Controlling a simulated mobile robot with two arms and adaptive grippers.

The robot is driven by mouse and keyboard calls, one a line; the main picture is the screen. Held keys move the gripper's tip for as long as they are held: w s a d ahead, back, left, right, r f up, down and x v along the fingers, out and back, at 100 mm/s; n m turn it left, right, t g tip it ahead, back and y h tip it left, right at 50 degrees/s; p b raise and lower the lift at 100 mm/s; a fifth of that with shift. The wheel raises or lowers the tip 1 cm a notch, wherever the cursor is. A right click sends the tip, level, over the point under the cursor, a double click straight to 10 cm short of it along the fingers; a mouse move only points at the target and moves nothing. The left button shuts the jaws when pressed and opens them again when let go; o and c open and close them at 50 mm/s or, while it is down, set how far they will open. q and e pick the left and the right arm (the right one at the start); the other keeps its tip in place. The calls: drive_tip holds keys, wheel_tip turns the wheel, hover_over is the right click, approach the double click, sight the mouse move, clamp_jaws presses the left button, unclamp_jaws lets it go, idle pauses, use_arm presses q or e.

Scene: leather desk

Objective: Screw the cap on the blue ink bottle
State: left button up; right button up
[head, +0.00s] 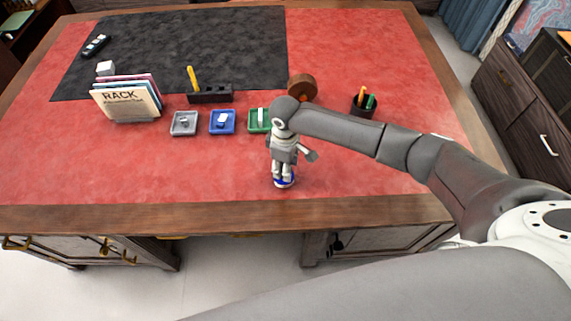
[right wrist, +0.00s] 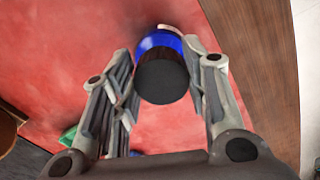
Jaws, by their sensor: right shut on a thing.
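My right gripper (head: 283,176) points straight down near the front edge of the desk. It is shut on the black cap (right wrist: 161,83), which shows between its fingers in the right wrist view. The blue ink bottle (head: 285,184) stands on the red desk top right under the fingertips, mostly hidden by them. In the right wrist view the blue of the bottle (right wrist: 160,40) shows just beyond the cap, in line with it. I cannot tell whether the cap touches the bottle's neck or how far it is turned. My left gripper is not in view.
A grey tray (head: 174,129), a blue tray (head: 211,129) and a green tray (head: 251,127) stand behind, left of my right arm. A pen cup (head: 354,107) and a round wooden object (head: 302,80) are farther back. The front left desk top is clear.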

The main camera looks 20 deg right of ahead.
drive_tip(key=shift+f, duration=0.1)
idle(0.3)
drive_tip(key=o, duration=0.8)
wheel_tip(320, 180, up, 12)
drive_tip(key=shift+r, duration=0.1)
